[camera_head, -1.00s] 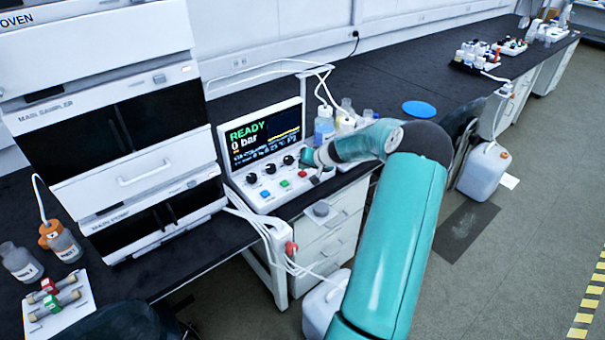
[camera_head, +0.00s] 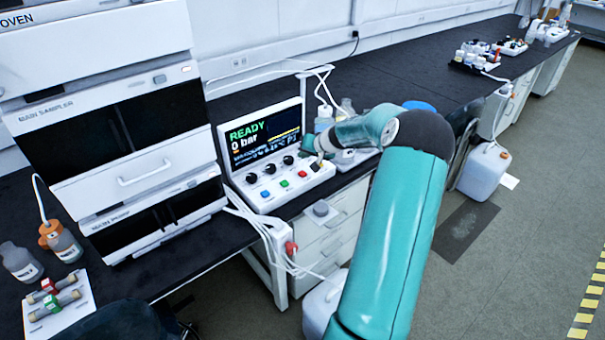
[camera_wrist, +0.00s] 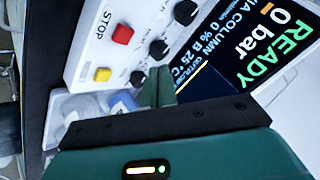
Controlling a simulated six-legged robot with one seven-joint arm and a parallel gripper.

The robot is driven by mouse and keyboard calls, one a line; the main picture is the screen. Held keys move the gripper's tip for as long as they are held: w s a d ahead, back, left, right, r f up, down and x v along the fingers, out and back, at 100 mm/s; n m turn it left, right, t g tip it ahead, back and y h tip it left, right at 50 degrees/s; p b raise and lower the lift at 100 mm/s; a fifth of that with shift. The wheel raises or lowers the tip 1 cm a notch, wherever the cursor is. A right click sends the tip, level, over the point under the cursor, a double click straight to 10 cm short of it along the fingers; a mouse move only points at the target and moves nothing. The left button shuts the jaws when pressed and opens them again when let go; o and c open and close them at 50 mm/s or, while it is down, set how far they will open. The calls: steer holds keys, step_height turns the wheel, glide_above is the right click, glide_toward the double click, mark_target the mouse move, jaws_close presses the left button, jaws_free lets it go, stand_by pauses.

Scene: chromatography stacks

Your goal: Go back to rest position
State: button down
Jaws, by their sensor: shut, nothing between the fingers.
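My gripper (camera_head: 313,146) is at the right end of the control panel (camera_head: 262,200), just above its knobs. In the wrist view my gripper (camera_wrist: 158,80) has its teal fingers together, with nothing seen between them. The panel's screen (camera_head: 262,135) reads READY and 0 bar, and the screen (camera_wrist: 262,50) shows large in the wrist view. A red button (camera_wrist: 122,34) marked STOP, a yellow button (camera_wrist: 102,74) and black knobs (camera_wrist: 158,48) lie beyond the fingers. I cannot tell the exact gap between fingertips and panel.
A stack of white instruments (camera_head: 135,175) stands left of the panel. Bottles (camera_head: 324,117) stand behind my arm, partly hidden. A blue disc (camera_head: 420,105) lies on the dark bench (camera_head: 420,72). White jugs (camera_head: 484,170) stand on the floor.

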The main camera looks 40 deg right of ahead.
stand_by(0.8)
steer(key=s+a+r+n+g, duration=0.15)
steer(key=a+r, duration=0.35)
steer(key=a, duration=0.5)
steer(key=a+r+n+g, duration=0.1)
steer(key=a+r+n, duration=0.3)
steer(key=a, duration=0.7)
steer(key=s+a+r+n+g, duration=0.1)
steer(key=a+r, duration=0.5)
steer(key=a, duration=0.4)
steer(key=s+a+r+n, duration=0.1)
steer(key=s+a+r, duration=0.1)
steer(key=s+a, duration=0.6)
steer(key=s+a+r+n, duration=0.1)
steer(key=s+a+r, duration=0.2)
steer(key=s+a, duration=0.5)
steer(key=s, duration=0.8)
steer(key=shift+a+r+n, duration=0.2)
steer(key=shift+a+n, duration=0.05)
steer(key=shift+n, duration=0.1)
